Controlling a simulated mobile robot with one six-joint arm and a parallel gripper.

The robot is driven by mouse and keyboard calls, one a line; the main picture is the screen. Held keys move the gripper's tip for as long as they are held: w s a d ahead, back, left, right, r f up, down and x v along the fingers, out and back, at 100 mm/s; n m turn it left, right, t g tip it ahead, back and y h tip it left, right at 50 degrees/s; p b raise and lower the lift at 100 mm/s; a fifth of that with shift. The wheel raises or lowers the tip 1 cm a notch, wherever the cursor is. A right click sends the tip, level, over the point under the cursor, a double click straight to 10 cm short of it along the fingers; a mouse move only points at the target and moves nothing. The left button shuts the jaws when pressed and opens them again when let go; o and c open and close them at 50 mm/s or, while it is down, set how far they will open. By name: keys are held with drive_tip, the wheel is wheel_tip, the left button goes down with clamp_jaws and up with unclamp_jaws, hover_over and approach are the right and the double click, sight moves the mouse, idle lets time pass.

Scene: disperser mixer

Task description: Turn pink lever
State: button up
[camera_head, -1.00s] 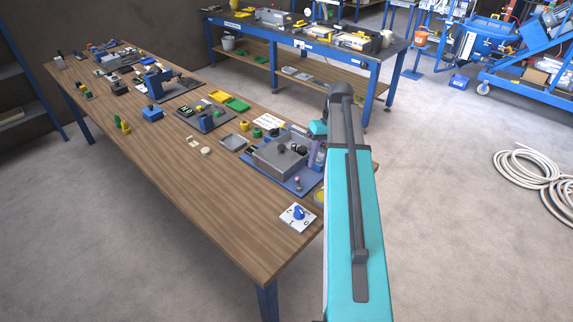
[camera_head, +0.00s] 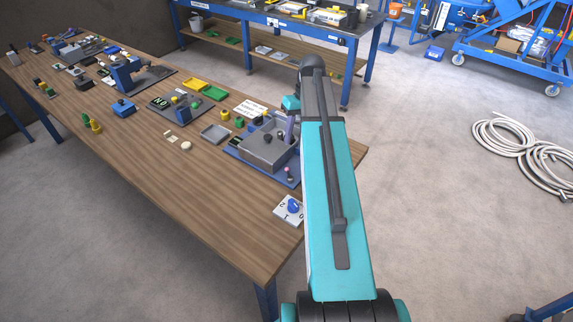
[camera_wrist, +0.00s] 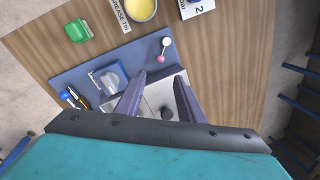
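The pink lever shows in the wrist view as a small pink knob (camera_wrist: 160,59) close to a white ball, on the blue base plate (camera_wrist: 72,74) of the mixer. In the head view the pink knob (camera_head: 287,170) stands at the plate's right side, by the grey mixer box (camera_head: 268,150). My gripper (camera_wrist: 160,77) has its two purple-grey fingers spread apart with nothing between the tips. The tips appear just short of the pink knob in the wrist view, apart from it as far as I can tell. In the head view my arm partly hides the gripper (camera_head: 290,128).
A white card with a blue dial (camera_head: 291,206) lies near the table's front corner. A yellow round container (camera_wrist: 141,10) and a green item (camera_wrist: 78,30) sit beyond the plate. Several small devices crowd the long wooden table (camera_head: 185,190); its front edge is clear.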

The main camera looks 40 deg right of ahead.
sight(288, 168)
drive_tip(key=shift+w+a+f+b, duration=0.1)
drive_tip(key=shift+a+f+b, duration=0.35)
drive_tip(key=shift+f+b, duration=1.4)
drive_tip(key=shift+s+a+f+b, duration=0.1)
drive_tip(key=shift+a+f+b, duration=0.6)
drive_tip(key=shift+f, duration=1.95)
drive_tip(key=shift+w+a+f+b, duration=0.1)
drive_tip(key=shift+a+f+b, duration=0.1)
drive_tip(key=shift+f+b, duration=1.75)
drive_tip(key=shift+f+p, duration=0.3)
clamp_jaws()
